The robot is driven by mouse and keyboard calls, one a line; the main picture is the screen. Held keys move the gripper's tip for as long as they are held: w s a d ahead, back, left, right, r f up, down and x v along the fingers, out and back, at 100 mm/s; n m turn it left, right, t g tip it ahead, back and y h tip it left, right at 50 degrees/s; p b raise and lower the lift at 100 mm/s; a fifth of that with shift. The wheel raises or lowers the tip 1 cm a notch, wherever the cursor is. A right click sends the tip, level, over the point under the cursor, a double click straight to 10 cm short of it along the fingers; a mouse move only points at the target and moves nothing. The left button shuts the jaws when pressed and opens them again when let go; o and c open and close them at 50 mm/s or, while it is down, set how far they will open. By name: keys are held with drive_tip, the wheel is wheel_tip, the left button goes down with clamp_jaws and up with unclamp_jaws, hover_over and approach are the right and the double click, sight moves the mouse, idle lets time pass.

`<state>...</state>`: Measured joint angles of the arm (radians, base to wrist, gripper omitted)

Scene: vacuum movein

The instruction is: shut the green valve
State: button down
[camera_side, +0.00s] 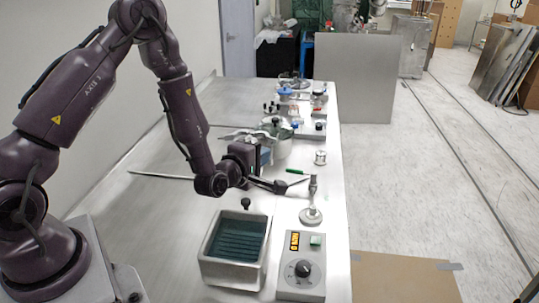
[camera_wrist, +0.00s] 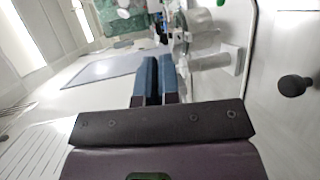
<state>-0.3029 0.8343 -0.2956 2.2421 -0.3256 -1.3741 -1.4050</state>
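A small green handle (camera_side: 297,171), which looks like the green valve's lever, lies on the right part of the bench in the side view. A green piece (camera_wrist: 220,3) shows at the top edge of the wrist view; I cannot tell for certain that it is the same handle. My gripper (camera_side: 265,156) is over the bench, left of the green handle and apart from it, beside a pale round vessel (camera_side: 279,150). In the wrist view its two blue fingers (camera_wrist: 157,78) are side by side with almost no gap, and nothing shows between them. The valve's body is not clear.
A grey open bin (camera_side: 206,258), a control box (camera_side: 287,284) with a black dial and a metal stand (camera_side: 311,214) are at the near end. A small metal spool (camera_side: 320,157) is near the right edge. Bottles and fittings crowd the far end. The left bench is mostly clear.

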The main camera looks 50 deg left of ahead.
drive_tip(key=w+m+g+h, duration=0.45)
drive_tip(key=w+m, duration=0.45)
drive_tip(key=w, duration=1.1)
wheel_tip(320, 180, up, 5)
drive_tip(key=m+g, duration=0.6)
drive_tip(key=g, duration=0.1)
hover_over(301, 174)
drive_tip(key=w+a, duration=0.3)
drive_tip(key=shift+m+g, duration=0.4)
drive_tip(key=shift+g, duration=0.35)
drive_tip(key=shift+s+d+f, duration=0.1)
drive_tip(key=shift+s+f, duration=0.4)
drive_tip(key=shift+f, duration=1.85)
drive_tip(key=shift+s+d+f, duration=0.15)
drive_tip(key=shift+s+f, duration=0.4)
drive_tip(key=shift+f, duration=1.75)
drive_tip(key=shift+s+d+f, duration=0.1)
drive_tip(key=shift+s+f, duration=0.4)
drive_tip(key=shift+f, duration=1.85)
